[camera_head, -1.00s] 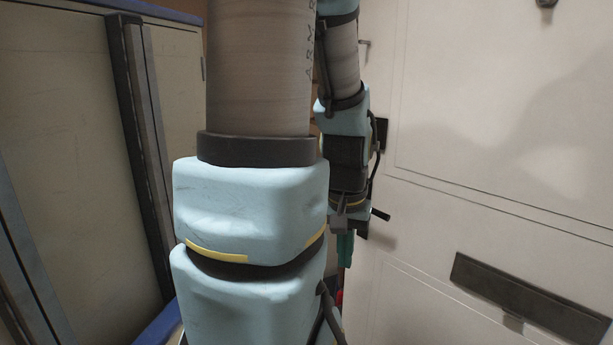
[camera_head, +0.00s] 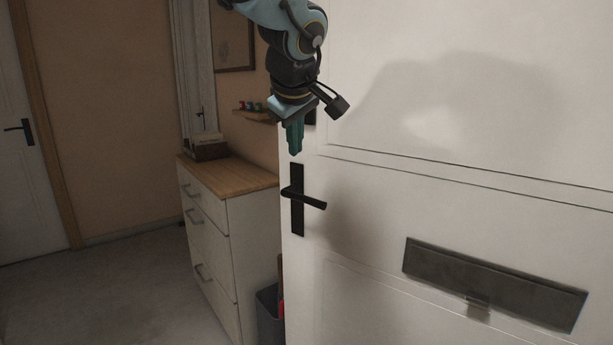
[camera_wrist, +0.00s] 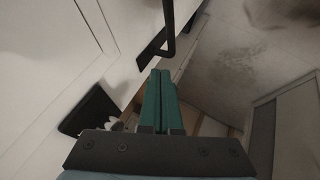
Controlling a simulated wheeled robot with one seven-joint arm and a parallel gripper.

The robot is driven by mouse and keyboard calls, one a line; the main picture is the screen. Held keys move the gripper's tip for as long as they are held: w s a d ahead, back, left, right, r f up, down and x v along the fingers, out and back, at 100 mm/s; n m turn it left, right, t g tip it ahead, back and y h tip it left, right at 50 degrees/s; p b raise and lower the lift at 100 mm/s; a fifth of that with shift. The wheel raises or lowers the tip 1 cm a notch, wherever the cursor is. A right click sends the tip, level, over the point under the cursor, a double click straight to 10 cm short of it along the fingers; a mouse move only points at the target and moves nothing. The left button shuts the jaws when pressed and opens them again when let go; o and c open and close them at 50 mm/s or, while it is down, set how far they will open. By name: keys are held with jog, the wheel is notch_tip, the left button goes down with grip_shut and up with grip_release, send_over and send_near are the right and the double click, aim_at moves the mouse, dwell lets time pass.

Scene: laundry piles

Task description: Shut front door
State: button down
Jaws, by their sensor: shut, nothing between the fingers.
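The white front door (camera_head: 380,185) fills the right of the head view and stands ajar, its free edge showing at its left. A black lever handle (camera_head: 305,199) on a dark plate sits near that edge. A dark letter slot (camera_head: 490,285) is lower on the door. My gripper (camera_head: 295,140), with green fingers pointing down, is above the handle beside the door's edge, apart from the handle. In the wrist view my gripper (camera_wrist: 163,80) has its fingers together and empty. The handle (camera_wrist: 168,30) is ahead of the fingertips there.
A white chest of drawers (camera_head: 225,220) with a wooden top (camera_head: 235,176) stands behind the door's edge. A dark bin (camera_head: 268,310) is beside it. Another white door (camera_head: 20,170) is at the far left. The floor (camera_head: 110,290) at left is clear.

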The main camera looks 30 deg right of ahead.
jog(key=p+x, duration=0.1)
jog(key=x, duration=0.2)
jog(key=d+p+x, duration=0.1)
jog(key=x, duration=0.3)
jog(key=d+r+p+x, duration=0.1)
jog(key=p+x, duration=0.1)
jog(key=x, duration=0.1)
jog(key=shift+w+d+f, duration=0.3)
jog(key=shift+w, duration=0.1)
jog(key=shift+w+d+f, duration=0.15)
jog(key=shift+w+d, duration=0.15)
jog(key=shift+d, duration=0.25)
